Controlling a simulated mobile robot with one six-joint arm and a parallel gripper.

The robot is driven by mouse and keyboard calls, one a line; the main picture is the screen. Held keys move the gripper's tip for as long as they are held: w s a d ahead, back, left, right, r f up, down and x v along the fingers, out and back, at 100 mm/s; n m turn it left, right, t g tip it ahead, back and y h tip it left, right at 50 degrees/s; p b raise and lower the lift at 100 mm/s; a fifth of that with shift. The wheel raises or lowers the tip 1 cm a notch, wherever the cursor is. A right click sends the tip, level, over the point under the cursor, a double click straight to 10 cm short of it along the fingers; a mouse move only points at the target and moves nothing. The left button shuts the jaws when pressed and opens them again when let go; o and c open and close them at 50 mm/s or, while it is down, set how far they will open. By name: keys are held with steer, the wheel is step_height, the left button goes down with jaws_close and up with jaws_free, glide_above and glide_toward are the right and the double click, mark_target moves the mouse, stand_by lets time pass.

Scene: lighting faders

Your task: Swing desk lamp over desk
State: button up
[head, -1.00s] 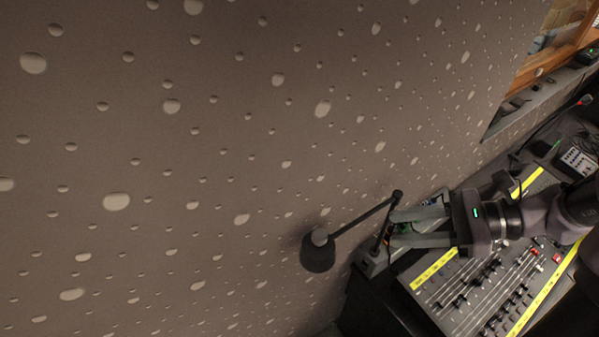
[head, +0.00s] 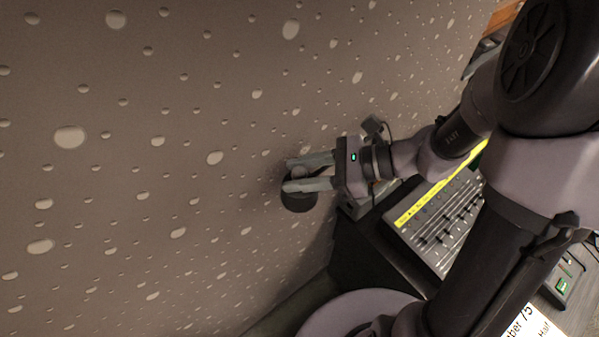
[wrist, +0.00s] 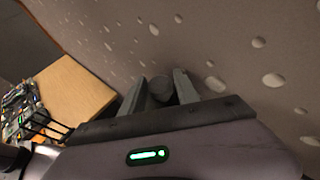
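The desk lamp's dark round head (head: 299,203) hangs beside the speckled wall, out past the left end of the desk. My gripper (head: 289,174) reaches left to it with its two pale fingers apart. In the head view the fingertips overlap the top of the lamp head. In the wrist view a short grey round part, apparently the lamp head's top (wrist: 161,88), sits between the fingers (wrist: 158,80), with a small gap on each side. The lamp's arm is hidden behind my gripper. Whether a finger touches the lamp cannot be told.
The speckled wall (head: 180,130) runs close along my gripper's far side. The fader console (head: 440,228) with a yellow strip lies on the dark desk (head: 362,250) below my arm. A paper (head: 528,322) lies at lower right. The wrist view shows a wooden surface (wrist: 75,88).

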jaws_close()
stand_by(1.4)
